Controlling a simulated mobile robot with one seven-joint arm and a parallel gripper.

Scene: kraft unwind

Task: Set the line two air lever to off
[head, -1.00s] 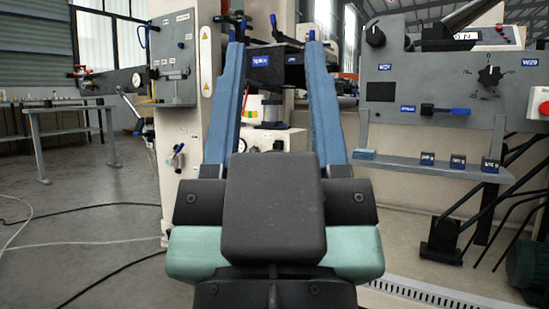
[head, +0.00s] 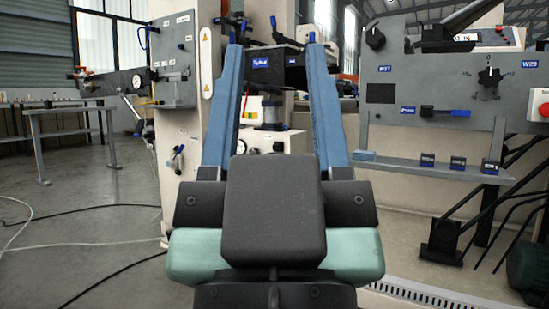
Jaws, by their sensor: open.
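My gripper (head: 274,45) points forward in the middle of the view, its two long blue fingers wide apart with nothing held between them. Several small levers show. One with a blue handle (head: 445,112) lies about level on the grey panel at right. A small lever valve (head: 178,158) is on the cream machine column at left. Blue-tipped fittings are on the grey plate (head: 173,60) above it. The labels are too small to read, so I cannot tell which lever is line two's. My gripper appears apart from all of these.
A dark box (head: 283,68) with a blue label shows between my fingers. The grey control panel (head: 400,135) at right has a shelf (head: 395,163) with small dark blocks. A table (head: 70,110) stands at far left. Hoses (head: 80,207) lie on the otherwise open floor at left.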

